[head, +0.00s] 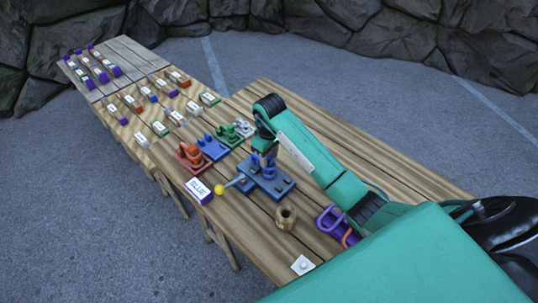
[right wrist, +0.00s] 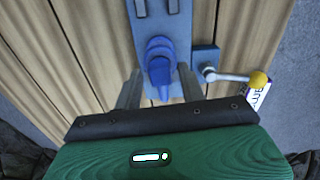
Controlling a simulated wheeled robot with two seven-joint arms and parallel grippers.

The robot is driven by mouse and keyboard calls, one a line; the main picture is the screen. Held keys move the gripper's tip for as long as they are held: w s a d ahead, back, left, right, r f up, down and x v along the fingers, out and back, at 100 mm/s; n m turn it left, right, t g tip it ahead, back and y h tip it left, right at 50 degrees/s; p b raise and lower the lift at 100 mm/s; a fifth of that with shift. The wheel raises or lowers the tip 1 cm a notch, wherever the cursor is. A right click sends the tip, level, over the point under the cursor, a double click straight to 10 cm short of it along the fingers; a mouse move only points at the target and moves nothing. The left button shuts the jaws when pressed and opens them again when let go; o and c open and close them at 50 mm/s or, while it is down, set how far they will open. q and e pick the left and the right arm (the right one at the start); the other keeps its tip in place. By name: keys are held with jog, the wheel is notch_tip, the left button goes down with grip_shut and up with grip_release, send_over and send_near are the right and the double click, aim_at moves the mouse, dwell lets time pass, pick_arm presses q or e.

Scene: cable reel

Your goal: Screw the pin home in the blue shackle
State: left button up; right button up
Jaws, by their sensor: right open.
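The blue shackle (head: 264,163) stands on a dark blue base plate (head: 284,186) on the near wooden table. In the right wrist view the blue shackle (right wrist: 158,48) rises from the plate (right wrist: 172,28), and a rounded blue piece, perhaps the pin's head (right wrist: 160,72), faces the camera. My right gripper (head: 265,154) is above the shackle. In the wrist view its two fingers (right wrist: 159,76) stand apart on either side of the blue piece, with gaps visible. The pin's threads and its depth are hidden. My left gripper is out of view.
A grey lever with a yellow ball (head: 219,189) sticks out beside the plate, near the "BLUE" label (head: 199,191). Red (head: 190,157), blue (head: 212,148) and green (head: 230,133) fixtures stand behind. A wooden cup (head: 286,218) and purple shackles (head: 330,220) are in front.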

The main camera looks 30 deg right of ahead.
jog(key=shift+r, duration=0.1)
notch_tip(320, 180, up, 4)
jog(key=p, duration=0.4)
jog(key=shift+r, duration=0.15)
